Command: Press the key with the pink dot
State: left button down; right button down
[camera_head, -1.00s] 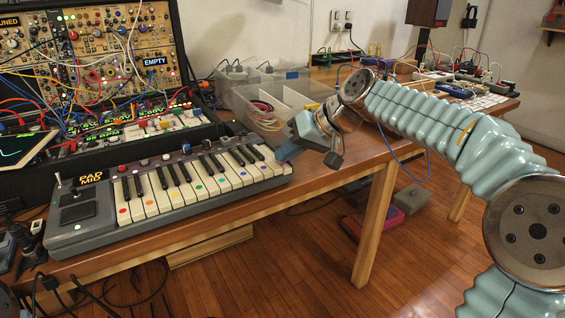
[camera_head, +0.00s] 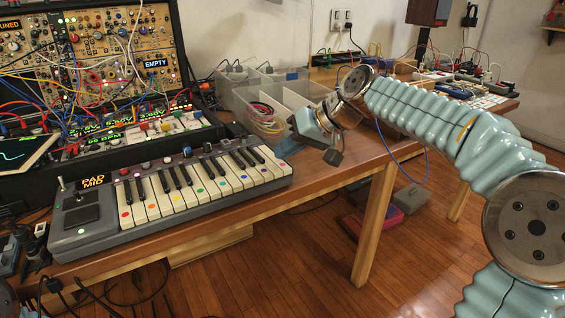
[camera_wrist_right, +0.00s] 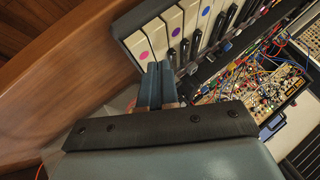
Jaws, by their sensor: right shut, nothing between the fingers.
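The keyboard (camera_head: 165,222) lies on the wooden bench, with coloured dots on its white keys. The pink dot (camera_wrist_right: 144,56) is on the white key at the keyboard's end, in the right wrist view. That key (camera_head: 279,172) is at the far right in the head view. My right gripper (camera_wrist_right: 155,66) is shut and empty, its blue-grey fingertips beside the pink-dot key, overlapping its edge in the wrist view. In the head view the right gripper (camera_head: 283,152) is at the keyboard's right end. I cannot tell whether the tips touch the key. My left gripper is not in view.
A modular synth case (camera_head: 95,60) with patch cables stands behind the keyboard. A clear divided bin (camera_head: 250,95) with cables is behind my right gripper. The bench's front edge (camera_head: 335,172) runs below it. Bare bench lies right of the keyboard.

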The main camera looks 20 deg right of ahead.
aim_at(287, 165)
jog(key=shift+r, duration=0.15)
notch_tip(287, 165, up, 5)
jog(key=p, duration=0.4)
dwell(0.7)
